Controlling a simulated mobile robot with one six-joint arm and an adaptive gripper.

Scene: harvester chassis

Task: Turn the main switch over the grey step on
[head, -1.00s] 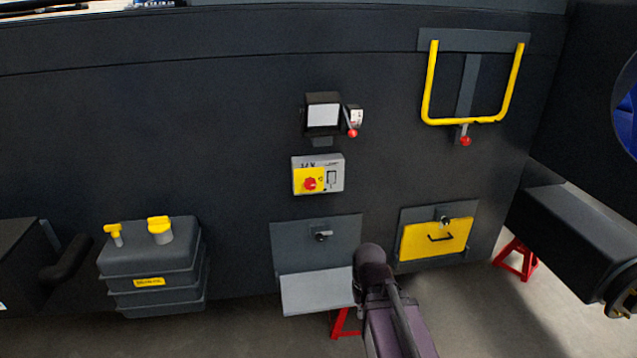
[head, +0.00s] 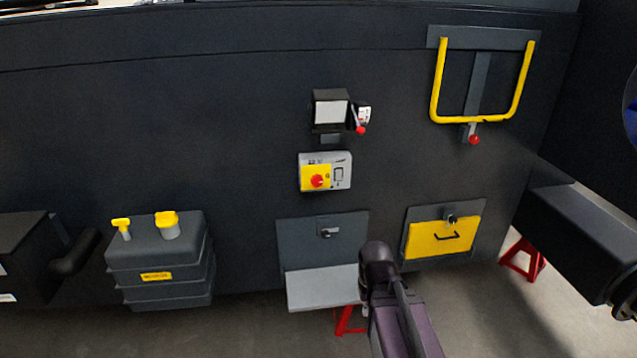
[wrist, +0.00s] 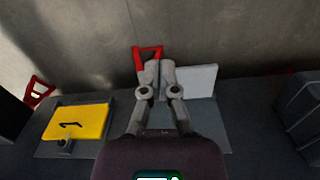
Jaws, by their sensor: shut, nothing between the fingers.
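The main switch (head: 317,181) is a red rotary knob on a yellow plate, set in a grey box on the dark chassis wall. It sits above the grey step (head: 322,287), a light grey flap that sticks out below a dark plate. The knob is not visible in the wrist view, where the grey step (wrist: 190,79) shows upside down. My gripper (wrist: 161,64) is shut and empty in the wrist view, with its fingertips close in front of the step. In the head view my arm hides the gripper, low and right of the switch.
A yellow hatch (head: 425,241) lies right of the step. A grey tank (head: 158,260) with yellow caps stands at left. A display box with a red-tipped lever (head: 361,130) is above the switch. A yellow rail (head: 436,85) is at upper right. Red stands (head: 522,262) are below.

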